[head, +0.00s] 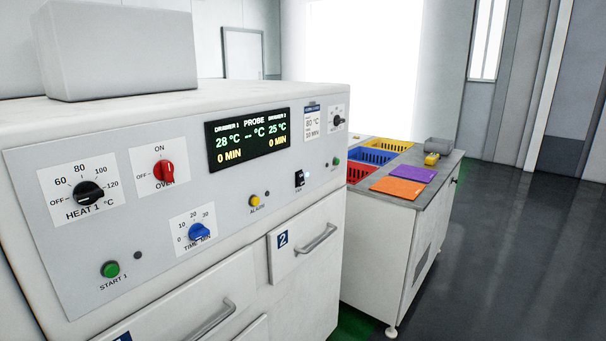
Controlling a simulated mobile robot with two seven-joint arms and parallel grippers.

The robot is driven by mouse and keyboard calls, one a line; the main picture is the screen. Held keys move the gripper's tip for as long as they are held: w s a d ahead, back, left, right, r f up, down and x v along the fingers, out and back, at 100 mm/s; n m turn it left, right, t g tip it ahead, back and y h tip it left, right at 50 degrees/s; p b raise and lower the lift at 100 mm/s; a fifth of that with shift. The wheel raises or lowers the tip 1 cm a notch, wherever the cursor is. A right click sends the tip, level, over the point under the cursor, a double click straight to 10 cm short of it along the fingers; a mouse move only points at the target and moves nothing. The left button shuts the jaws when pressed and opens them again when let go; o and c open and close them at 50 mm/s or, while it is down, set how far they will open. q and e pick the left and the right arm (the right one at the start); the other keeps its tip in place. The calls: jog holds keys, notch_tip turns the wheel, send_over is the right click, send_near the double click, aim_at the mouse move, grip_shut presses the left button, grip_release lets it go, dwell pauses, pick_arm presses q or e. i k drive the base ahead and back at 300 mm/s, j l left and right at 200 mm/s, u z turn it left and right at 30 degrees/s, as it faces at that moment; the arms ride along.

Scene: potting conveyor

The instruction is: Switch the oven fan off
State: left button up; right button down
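The oven (60,248) is a white cabinet with a grey sloped control panel on the left. A small black rocker switch (299,179) sits on a white plate low on the panel's right half, with a label under it too small to read surely, possibly "FAN". A small pale bluish-white light (306,174) shows beside it. I cannot tell which way the rocker is tipped. A red OVEN knob (163,170) is on the panel's left half, its label partly hidden. Neither of my grippers is in view.
The panel also has a black HEAT 1 knob (88,193), a blue TIME knob (199,231), a green START 1 button (110,269), a yellow ALARM button (255,201) and a display (248,140). Drawer handles (318,239) stick out below. A bench (385,205) stands right; floor beyond is clear.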

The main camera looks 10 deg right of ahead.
aim_at(300, 175)
jog(key=i+l, duration=0.15)
jog(key=i, duration=0.35)
jog(key=i+l+u, duration=0.1)
jog(key=i, duration=0.45)
jog(key=i+l, duration=0.3)
jog(key=i, duration=0.2)
jog(key=j+u, duration=0.05)
